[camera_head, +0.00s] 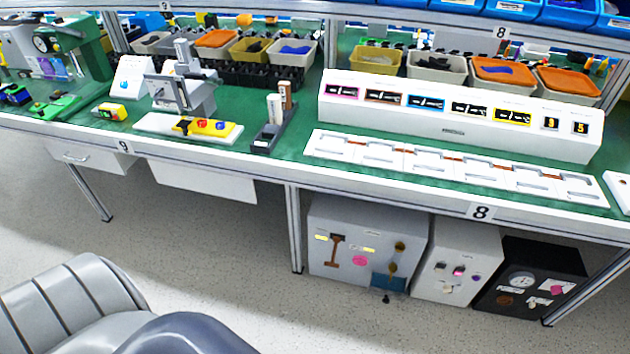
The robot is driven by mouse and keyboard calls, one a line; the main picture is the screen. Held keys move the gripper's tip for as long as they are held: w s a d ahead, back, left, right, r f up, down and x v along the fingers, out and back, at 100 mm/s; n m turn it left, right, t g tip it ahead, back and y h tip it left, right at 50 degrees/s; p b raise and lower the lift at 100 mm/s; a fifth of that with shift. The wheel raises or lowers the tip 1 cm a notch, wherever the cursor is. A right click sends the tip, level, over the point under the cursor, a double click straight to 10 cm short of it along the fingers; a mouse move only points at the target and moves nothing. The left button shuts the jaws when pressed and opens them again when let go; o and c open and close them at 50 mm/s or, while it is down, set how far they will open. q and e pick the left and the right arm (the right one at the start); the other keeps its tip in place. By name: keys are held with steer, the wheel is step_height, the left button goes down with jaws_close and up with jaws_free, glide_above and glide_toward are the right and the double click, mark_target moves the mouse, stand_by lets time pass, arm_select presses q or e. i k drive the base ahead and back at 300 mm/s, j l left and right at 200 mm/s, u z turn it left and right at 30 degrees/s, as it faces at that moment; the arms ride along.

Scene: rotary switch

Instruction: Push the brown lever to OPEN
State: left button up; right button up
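A brown T-shaped lever (335,252) is on the front of a light grey cabinet (318,222) on the floor under the bench. Yellow labels (321,237) are near it, too small to read, so I cannot tell its OPEN position. The same cabinet front has a pink round part (359,260) and brownish knobs (399,246) to the right of the lever. Another upright piece with a brown top (285,92) stands beside a white one in a dark holder (268,138) on the bench. Neither of my grippers is in view.
The green-topped bench (290,150) overhangs the cabinets. A smaller grey cabinet (432,270) and a black cabinet (530,255) stand to the right. A metal bench leg (295,230) is just left of the first cabinet.

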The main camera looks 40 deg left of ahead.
mark_target(336, 240)
steer(key=u, duration=0.9)
steer(key=k+j, duration=0.15)
steer(key=j, duration=0.2)
steer(key=i+z, duration=0.05)
